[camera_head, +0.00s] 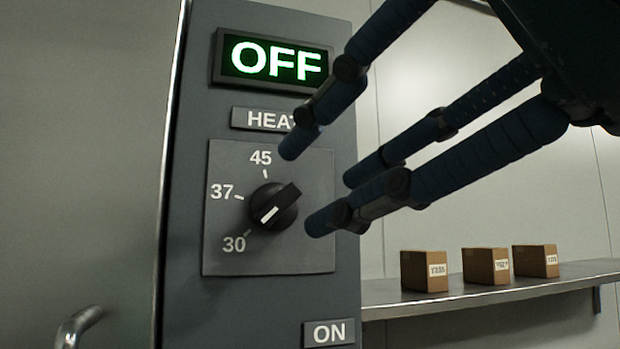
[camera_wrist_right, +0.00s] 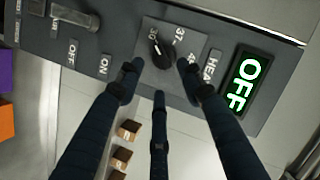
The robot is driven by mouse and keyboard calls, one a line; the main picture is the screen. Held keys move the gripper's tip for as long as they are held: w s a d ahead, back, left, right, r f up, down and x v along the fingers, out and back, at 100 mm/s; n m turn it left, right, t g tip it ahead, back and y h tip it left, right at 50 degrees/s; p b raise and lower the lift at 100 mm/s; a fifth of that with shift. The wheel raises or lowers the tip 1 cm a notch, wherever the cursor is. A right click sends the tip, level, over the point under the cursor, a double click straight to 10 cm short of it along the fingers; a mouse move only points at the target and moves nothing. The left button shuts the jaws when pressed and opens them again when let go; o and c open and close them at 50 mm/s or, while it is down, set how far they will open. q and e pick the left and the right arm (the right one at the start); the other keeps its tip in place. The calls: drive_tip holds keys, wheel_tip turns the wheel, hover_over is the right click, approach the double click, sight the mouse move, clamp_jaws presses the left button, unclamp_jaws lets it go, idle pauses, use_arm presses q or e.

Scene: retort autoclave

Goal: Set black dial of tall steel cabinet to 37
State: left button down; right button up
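The black dial (camera_head: 274,206) sits on a square plate on the dark grey front of the steel cabinet (camera_head: 250,310). The plate is marked 30, 37 and 45, and the dial's white line points down-left towards 30. My right gripper (camera_head: 312,180) is open, its blue-wrapped fingers spread in front of the panel, right of the dial. In the right wrist view the dial (camera_wrist_right: 156,54) shows between two fingertips, with a third finger below it. No finger visibly grips it. My left gripper is not in view.
A lit green OFF display (camera_head: 272,61) is above the dial, and an ON label (camera_head: 329,333) is below. A shelf (camera_head: 540,288) at right holds three cardboard boxes (camera_head: 486,266). A lever switch (camera_wrist_right: 76,17) shows in the wrist view. A metal handle (camera_head: 78,326) is at lower left.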

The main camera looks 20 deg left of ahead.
sight(291, 204)
drive_tip(key=p+x, duration=0.1)
drive_tip(key=x, duration=0.4)
drive_tip(key=shift+s+a, duration=0.1)
clamp_jaws()
